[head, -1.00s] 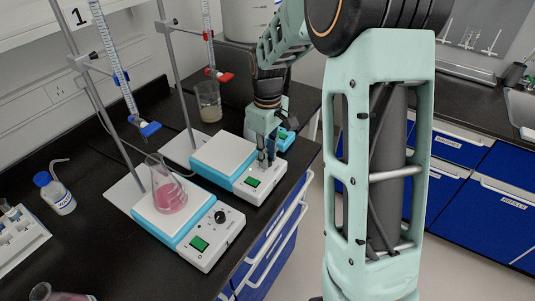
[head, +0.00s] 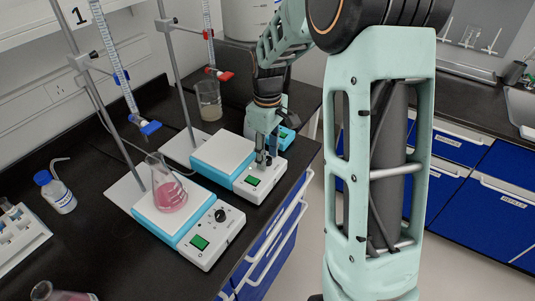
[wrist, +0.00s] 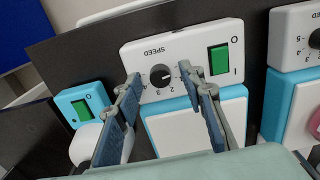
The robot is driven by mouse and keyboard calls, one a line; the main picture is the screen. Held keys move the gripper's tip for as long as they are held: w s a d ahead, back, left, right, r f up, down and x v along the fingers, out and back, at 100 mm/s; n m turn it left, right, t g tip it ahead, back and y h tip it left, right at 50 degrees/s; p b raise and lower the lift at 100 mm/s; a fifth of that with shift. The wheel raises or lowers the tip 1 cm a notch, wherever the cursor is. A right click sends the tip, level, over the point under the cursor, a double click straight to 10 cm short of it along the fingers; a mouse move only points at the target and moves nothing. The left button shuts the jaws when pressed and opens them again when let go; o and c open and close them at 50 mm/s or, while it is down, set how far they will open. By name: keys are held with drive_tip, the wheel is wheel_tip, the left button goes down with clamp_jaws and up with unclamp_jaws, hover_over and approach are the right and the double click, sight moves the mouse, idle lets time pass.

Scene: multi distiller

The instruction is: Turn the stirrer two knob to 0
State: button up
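The farther stirrer, with an empty white plate (head: 222,151) and no flask, stands behind the flask stirrer; I take it for stirrer two. Its front panel (wrist: 190,47) shows upside down in the wrist view, with a lit green switch and a black speed knob (wrist: 161,76). A small light mark shows on the knob, but its exact setting is hard to read. My gripper (wrist: 160,75) is open, with one fingertip on each side of the knob in the picture and visible gaps between. Contact cannot be confirmed. In the head view my gripper (head: 265,161) is low over the panel and partly hides the knob.
The nearer stirrer (head: 207,239) carries a flask of pink liquid (head: 169,190). A small blue device (wrist: 81,106) with a green switch sits beside my gripper. Burette stands, a beaker (head: 208,100) and a wash bottle (head: 58,193) are on the black bench. The bench edge is close by.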

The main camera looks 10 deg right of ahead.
drive_tip(key=shift+r, duration=0.1)
wheel_tip(320, 180, up, 12)
idle(0.5)
